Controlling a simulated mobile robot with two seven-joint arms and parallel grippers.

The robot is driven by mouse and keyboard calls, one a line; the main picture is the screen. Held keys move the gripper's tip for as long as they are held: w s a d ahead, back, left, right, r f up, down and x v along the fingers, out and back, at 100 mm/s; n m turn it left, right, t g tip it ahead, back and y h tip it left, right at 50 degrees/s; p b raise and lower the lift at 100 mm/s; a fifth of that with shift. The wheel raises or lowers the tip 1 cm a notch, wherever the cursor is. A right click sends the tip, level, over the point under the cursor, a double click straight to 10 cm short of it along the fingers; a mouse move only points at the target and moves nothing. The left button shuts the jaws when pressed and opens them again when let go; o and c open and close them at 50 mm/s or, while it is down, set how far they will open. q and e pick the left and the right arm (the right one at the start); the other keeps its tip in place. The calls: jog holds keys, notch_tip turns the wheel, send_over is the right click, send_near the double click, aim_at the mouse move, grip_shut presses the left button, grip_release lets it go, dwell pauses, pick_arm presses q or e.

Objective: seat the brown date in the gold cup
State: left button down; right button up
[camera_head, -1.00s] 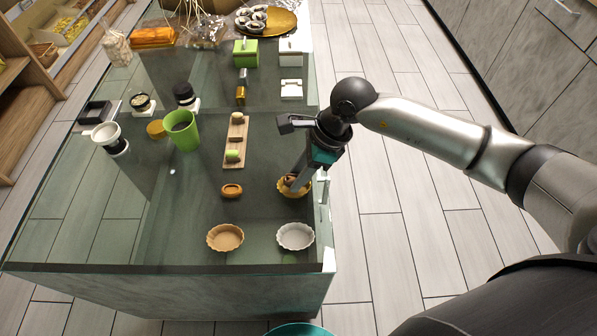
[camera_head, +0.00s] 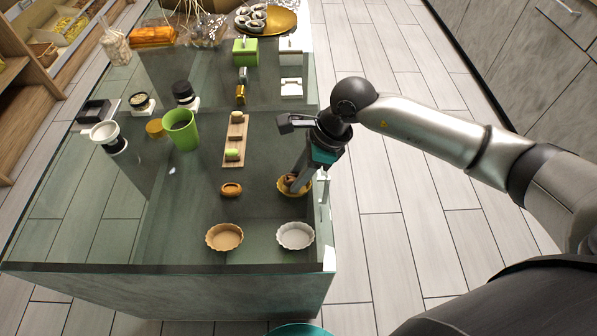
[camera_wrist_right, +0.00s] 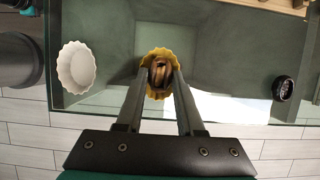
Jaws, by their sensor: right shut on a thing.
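The gold fluted cup (camera_head: 294,193) stands near the right edge of the glass-topped counter; it also shows in the right wrist view (camera_wrist_right: 160,52). The brown date (camera_head: 290,180) is at the cup's mouth, inside its rim as seen from above; in the right wrist view the date (camera_wrist_right: 159,70) lies between the fingertips. My right gripper (camera_head: 297,183) points down into the cup and is shut on the date. The fingers hide part of the cup, and I cannot tell whether the date touches its bottom. My left gripper is not in view.
A white fluted cup (camera_head: 295,236) and a tan one (camera_head: 225,237) stand near the front edge. A brown-orange round piece (camera_head: 231,190) lies left of the gold cup. A wooden board (camera_head: 236,143) and a green tumbler (camera_head: 181,130) stand farther back. The counter's front left is clear.

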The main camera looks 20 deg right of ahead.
jog(key=shift+f, duration=0.15)
dwell(0.4)
jog(key=o, duration=1)
jog(key=p+v, duration=0.1)
jog(key=v, duration=1.4)
jog(key=shift+p, duration=0.3)
jog(key=shift+s, duration=0.15)
